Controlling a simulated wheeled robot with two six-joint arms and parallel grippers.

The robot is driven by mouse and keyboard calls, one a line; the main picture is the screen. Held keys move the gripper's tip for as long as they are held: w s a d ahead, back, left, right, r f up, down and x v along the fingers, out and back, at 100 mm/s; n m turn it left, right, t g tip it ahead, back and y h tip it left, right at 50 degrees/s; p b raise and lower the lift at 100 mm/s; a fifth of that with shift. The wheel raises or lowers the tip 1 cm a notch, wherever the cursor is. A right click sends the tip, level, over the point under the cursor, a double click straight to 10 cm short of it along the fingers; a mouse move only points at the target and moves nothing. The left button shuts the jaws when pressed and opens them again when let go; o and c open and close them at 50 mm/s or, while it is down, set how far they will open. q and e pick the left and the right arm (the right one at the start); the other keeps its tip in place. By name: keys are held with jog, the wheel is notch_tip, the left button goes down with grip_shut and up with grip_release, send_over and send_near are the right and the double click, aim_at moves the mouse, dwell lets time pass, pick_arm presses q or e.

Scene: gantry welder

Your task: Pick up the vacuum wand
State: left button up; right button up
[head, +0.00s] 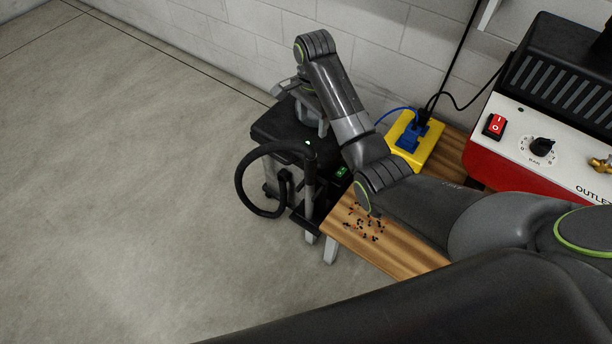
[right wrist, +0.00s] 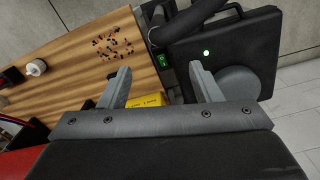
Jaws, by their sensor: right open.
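The vacuum wand (head: 310,185) looks like a black tube standing upright at the front of the black vacuum (head: 268,124), with a curved black hose (head: 240,180) looping out to its left. In the right wrist view, a dark tube (right wrist: 188,22), perhaps the wand or its hose, crosses beside the vacuum's black lid (right wrist: 245,45). My right gripper (head: 302,112) is over the vacuum, behind the wand in the head view. In the right wrist view its fingers (right wrist: 160,70) are apart with nothing held between them. My left gripper is not in view.
A wooden bench (head: 395,250) with scattered dark and reddish crumbs (head: 368,222) lies right of the wand. A yellow socket box (head: 428,148) with a blue plug and a red and white machine (head: 520,150) stand behind. Open grey floor (head: 120,200) lies left.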

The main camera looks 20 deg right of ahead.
aim_at(311, 156)
notch_tip(311, 156, down, 12)
jog(key=b, duration=0.2)
jog(key=shift+s+a+r+b, duration=0.1)
jog(key=shift+r+b, duration=0.15)
jog(key=shift+b, duration=0.1)
jog(key=f, duration=0.3)
jog(key=f+b, duration=0.1)
jog(key=shift+s+a+f, duration=0.15)
jog(key=shift+s+f, duration=0.1)
jog(key=shift+s, duration=0.05)
jog(key=shift+f, duration=0.3)
jog(key=c, duration=0.5)
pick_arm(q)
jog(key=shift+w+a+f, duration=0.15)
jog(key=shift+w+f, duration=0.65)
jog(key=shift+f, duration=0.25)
pick_arm(e)
grip_shut()
